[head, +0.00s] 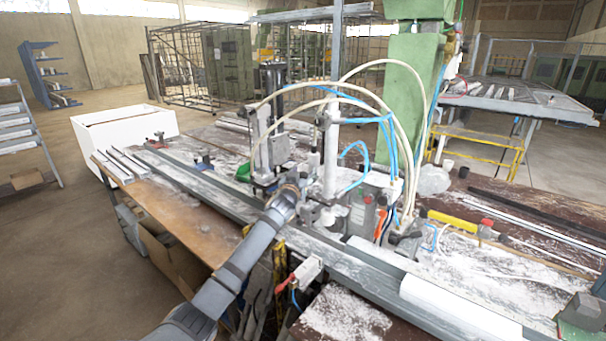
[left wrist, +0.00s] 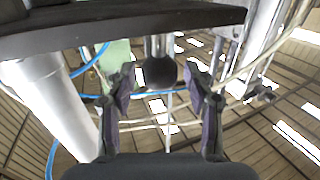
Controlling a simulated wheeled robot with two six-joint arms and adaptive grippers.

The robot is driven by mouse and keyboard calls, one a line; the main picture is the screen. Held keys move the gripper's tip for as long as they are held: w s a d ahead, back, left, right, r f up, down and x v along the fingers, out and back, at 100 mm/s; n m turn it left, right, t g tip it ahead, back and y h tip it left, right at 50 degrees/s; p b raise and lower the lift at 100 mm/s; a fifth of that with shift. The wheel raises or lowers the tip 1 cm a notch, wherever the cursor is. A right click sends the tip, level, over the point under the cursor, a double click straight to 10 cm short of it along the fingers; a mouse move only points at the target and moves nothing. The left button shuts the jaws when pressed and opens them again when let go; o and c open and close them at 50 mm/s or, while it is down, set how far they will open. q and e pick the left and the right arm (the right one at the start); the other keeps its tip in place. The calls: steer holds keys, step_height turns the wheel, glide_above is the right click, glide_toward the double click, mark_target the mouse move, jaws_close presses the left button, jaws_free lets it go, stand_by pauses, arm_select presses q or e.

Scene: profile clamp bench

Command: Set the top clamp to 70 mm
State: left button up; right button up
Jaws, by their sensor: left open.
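The clamp assembly (head: 268,135), with upright metal cylinders and brackets, stands on the bench at the middle of the head view. My left arm reaches up to it from below, and my left gripper (head: 300,183) is at its lower front, partly lost among the brackets. In the left wrist view my left gripper (left wrist: 160,78) is open. A round black knob (left wrist: 160,73) appears between its fingertips, with a gap on both sides; its depth is hard to judge. No scale or 70 mm mark can be read. My right gripper is not in view.
Hoses (head: 384,95) loop above and right of the clamp. A pale upright post (head: 330,160) stands just beside it. Long metal profiles (head: 205,180) run along the dusty bench. A dark plate (left wrist: 130,25) crosses the top of the wrist view.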

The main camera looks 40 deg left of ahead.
arm_select(q)
steer(key=shift+f, duration=0.1)
steer(key=shift+s+d, duration=0.15)
steer(key=shift+s, duration=0.25)
steer(key=v, duration=1.1)
